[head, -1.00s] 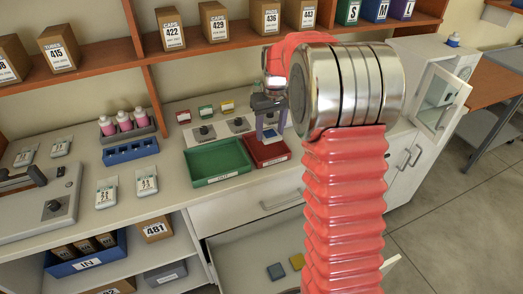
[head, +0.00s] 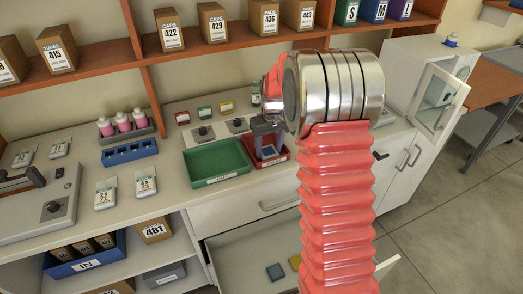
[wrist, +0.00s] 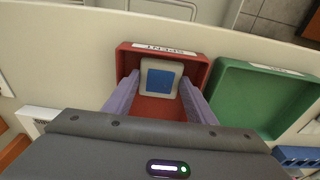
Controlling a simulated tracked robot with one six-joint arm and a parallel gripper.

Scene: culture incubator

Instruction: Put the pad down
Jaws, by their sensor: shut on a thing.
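The pad (wrist: 160,80) is a pale rounded square with a blue centre. My gripper (wrist: 160,84) is shut on it, one purple finger at each side. The pad is within the walls of the red tray (wrist: 158,110), near its labelled side. I cannot tell whether it touches the tray floor. In the head view my gripper (head: 268,146) points down into the red tray (head: 287,158), with the pad (head: 268,152) low between its fingers. My arm hides part of the tray's surroundings there.
An empty green tray (head: 218,160) stands just left of the red one. A blue rack (head: 130,151) and pink bottles (head: 123,124) are further left. Below, an open drawer (head: 235,250) holds a grey-blue pad (head: 275,271) and a yellow one (head: 295,262).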

